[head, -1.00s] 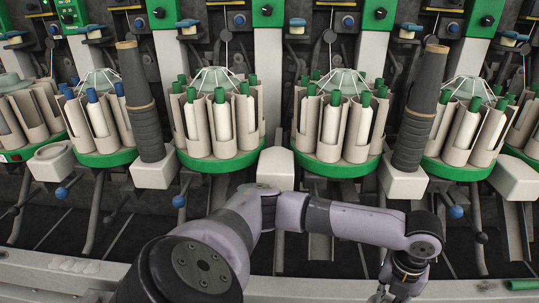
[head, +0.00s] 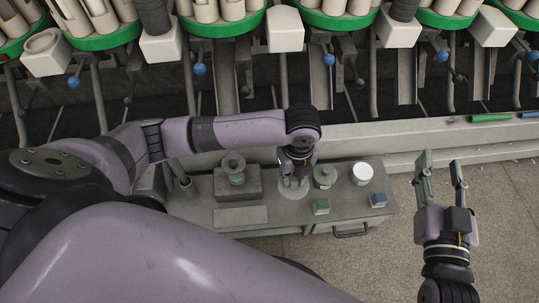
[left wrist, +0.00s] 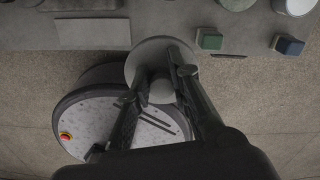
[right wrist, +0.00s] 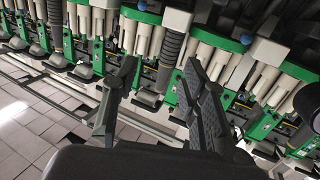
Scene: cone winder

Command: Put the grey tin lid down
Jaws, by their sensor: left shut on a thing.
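The grey tin lid (head: 293,190) is a pale disc under my left gripper (head: 294,176), over the grey bench top (head: 200,207). In the left wrist view the lid (left wrist: 146,58) shows as a disc between and beyond the fingers, with a rounded knob (left wrist: 162,91). My left gripper (left wrist: 162,84) is shut on it. Whether the lid touches the bench or hangs just above it I cannot tell. My right gripper (head: 440,168) is open and empty, out to the right of the bench; its spread fingers also show in the right wrist view (right wrist: 160,88).
Right of the lid stand a grey-green round tin (head: 325,174) and a white round tin (head: 363,174). In front are a green block (head: 321,206) and a blue block (head: 378,200). Left is a grey box (head: 225,188) with a spool-like piece. The winder (head: 285,32) runs behind.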

